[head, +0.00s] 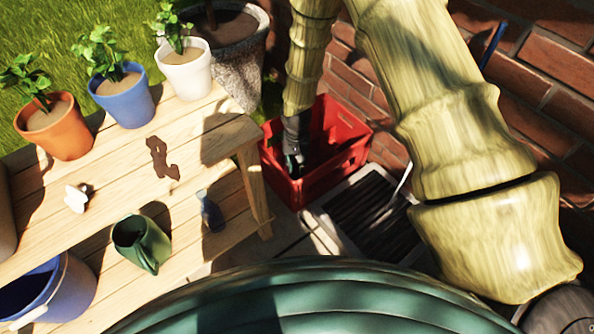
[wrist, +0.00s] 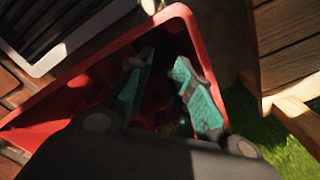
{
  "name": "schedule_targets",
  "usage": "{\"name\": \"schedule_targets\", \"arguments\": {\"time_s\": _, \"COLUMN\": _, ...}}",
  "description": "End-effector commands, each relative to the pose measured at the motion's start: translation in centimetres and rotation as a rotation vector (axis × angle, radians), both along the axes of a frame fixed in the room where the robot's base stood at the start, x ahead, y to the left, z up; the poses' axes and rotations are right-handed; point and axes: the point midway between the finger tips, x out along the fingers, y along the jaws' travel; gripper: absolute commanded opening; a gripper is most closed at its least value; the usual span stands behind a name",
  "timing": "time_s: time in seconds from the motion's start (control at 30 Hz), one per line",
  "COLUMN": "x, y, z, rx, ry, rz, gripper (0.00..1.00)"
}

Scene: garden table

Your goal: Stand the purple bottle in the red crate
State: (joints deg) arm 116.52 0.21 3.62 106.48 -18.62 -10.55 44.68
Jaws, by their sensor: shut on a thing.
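The red crate (head: 281,184) stands on the ground between the wooden bench and the brick wall. In the wrist view its red rim (wrist: 197,42) runs around my fingers. My gripper (head: 293,160) reaches down inside the crate, near its left side in the head view. In the wrist view the teal-padded fingers of my gripper (wrist: 163,65) stand apart, shut on a dark thing between them. Deep shadow hides that thing's colour and shape, so I cannot make out whether it is the purple bottle. A small dark blue bottle (head: 211,212) stands on the bench's lower shelf.
A slatted dark grate (head: 365,213) lies beside the crate. The bench (head: 215,108) holds orange, blue and white plant pots. A green watering can (head: 141,243) and a blue bucket (head: 62,295) are lower down. The brick wall (head: 545,90) is close on the right.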

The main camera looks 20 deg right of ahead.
Motion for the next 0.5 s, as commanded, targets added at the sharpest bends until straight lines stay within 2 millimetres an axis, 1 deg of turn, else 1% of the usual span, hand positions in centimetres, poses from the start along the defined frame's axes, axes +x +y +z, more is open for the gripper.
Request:
{"name": "schedule_targets", "arguments": {"time_s": 0.03, "x": -0.1, "y": 0.0, "z": -1.0, "rx": 0.000, "ry": 0.001, "rz": 0.000, "gripper": 0.00}}
{"name": "schedule_targets", "arguments": {"time_s": 0.2, "x": -0.1, "y": 0.0, "z": -3.2, "rx": 0.000, "ry": 0.001, "rz": 0.001, "gripper": 0.00}}
{"name": "schedule_targets", "arguments": {"time_s": 0.3, "x": -0.1, "y": 0.0, "z": -3.6, "rx": 0.000, "ry": 0.001, "rz": 0.001, "gripper": 0.00}}
{"name": "schedule_targets", "arguments": {"time_s": 0.5, "x": 0.0, "y": 0.0, "z": -3.5, "rx": 0.000, "ry": 0.001, "rz": 0.000, "gripper": 0.00}}
